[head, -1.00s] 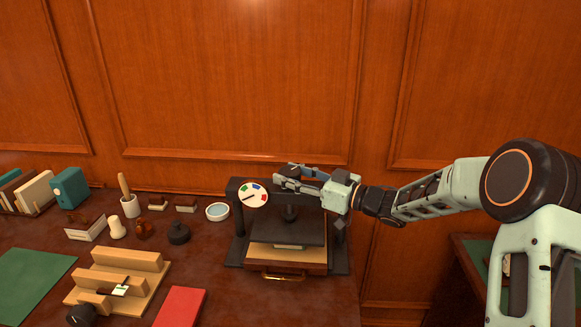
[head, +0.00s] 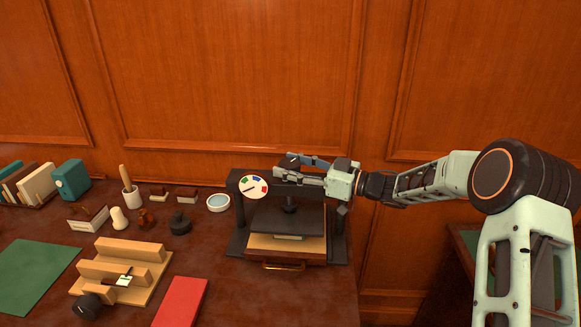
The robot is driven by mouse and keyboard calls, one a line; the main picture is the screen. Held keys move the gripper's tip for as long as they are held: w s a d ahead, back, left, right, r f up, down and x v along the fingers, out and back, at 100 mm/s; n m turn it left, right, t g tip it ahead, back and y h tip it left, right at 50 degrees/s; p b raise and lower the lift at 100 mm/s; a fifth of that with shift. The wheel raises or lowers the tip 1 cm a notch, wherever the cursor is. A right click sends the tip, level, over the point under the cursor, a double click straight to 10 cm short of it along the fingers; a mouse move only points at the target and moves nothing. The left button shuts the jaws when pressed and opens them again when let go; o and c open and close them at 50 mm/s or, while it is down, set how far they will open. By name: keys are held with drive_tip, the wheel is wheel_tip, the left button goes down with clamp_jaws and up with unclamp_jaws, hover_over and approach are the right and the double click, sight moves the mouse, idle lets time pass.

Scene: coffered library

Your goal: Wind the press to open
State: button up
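The press (head: 336,240) is a black frame at the back right of the desk, with a dark platen (head: 287,222) hung on a central screw. Below the platen is a wooden bed or drawer (head: 262,251) with a brass handle, and a pale item lies between them. A round white dial (head: 253,187) with coloured segments and a dark pointer is on the frame's upper left. My gripper (head: 284,171) reaches in from the right over the press's top, where the wheel or handle is. Its fingers hide most of that part, so I cannot tell whether they grip it.
Left of the press are a magnifier (head: 218,202), a black stamp (head: 180,224), a wooden rack (head: 122,270), a red book (head: 181,302) and a green mat (head: 35,274). Several books (head: 37,184) stand at the far left. The panelled wall is close behind.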

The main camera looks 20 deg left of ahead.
drive_tip(key=shift+d+f, duration=0.1)
drive_tip(key=shift+d, duration=0.05)
drive_tip(key=s+d, duration=0.1)
drive_tip(key=d, duration=1)
drive_tip(key=shift+s+d, duration=0.15)
drive_tip(key=shift+d, duration=0.2)
